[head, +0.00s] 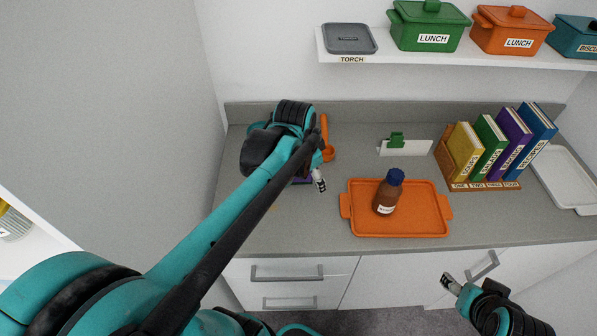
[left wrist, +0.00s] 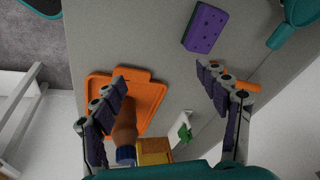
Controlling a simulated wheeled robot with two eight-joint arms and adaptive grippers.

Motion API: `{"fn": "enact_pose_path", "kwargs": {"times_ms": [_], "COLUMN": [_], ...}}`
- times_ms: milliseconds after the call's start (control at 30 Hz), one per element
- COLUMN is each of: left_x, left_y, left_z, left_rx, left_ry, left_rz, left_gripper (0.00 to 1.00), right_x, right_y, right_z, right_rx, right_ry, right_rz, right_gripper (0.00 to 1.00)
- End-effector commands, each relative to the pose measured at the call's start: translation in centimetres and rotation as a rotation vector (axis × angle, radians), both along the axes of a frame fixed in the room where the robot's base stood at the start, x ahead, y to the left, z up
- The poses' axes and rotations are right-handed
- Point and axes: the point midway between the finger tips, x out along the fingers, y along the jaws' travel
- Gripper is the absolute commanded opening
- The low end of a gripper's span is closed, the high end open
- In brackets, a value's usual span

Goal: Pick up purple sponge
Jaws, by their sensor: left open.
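The purple sponge (left wrist: 205,28), with a dark green side, lies on the grey counter at the top of the left wrist view. In the head view only a sliver of purple shows below my left wrist; the arm hides the rest. My left gripper (left wrist: 160,80) is open and empty, its fingers spread wide over the counter. The sponge lies beyond the fingertips, nearer the right finger in the left wrist view, and apart from them. In the head view the left gripper (head: 318,180) is mostly hidden by its own arm. My right gripper (head: 450,283) is low at the right, in front of the cabinets; its jaws are unclear.
An orange tray (head: 410,231) holds a brown bottle (head: 386,196) with a blue cap. An orange utensil (head: 325,140) and a teal item (head: 257,127) lie near the arm. A white holder with a green clip (head: 397,142), a book rack (head: 485,186) and a white tray (head: 560,180) stand rightward.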

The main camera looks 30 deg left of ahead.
Motion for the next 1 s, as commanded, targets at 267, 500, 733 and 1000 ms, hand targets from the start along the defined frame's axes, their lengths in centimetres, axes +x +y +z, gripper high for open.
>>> {"fn": "enact_pose_path", "kwargs": {"times_ms": [267, 500, 733, 1000], "left_x": [6.2, 7.9, 8.1, 8.6], "left_y": [6.6, 9.2, 9.2, 9.0], "left_z": [-3.0, -5.4, -7.9, -11.0], "left_rx": [0.013, -0.006, -0.008, -0.007], "left_ry": [0.165, 0.215, 0.219, 0.218], "left_rz": [-0.336, -0.489, -0.505, -0.503], "left_gripper": [0.74, 0.74, 0.74, 0.74], "right_x": [0.0, 0.0, 0.0, 0.0], "right_y": [0.0, 0.0, 0.0, 0.0], "right_z": [1.3, 1.6, 0.8, -0.5], "right_rx": [0.000, 0.000, 0.000, 0.000], "right_ry": [0.000, 0.000, 0.000, 0.000], "right_rz": [0.000, 0.000, 0.000, 0.000], "right_gripper": [0.60, 0.60, 0.60, 0.60]}}
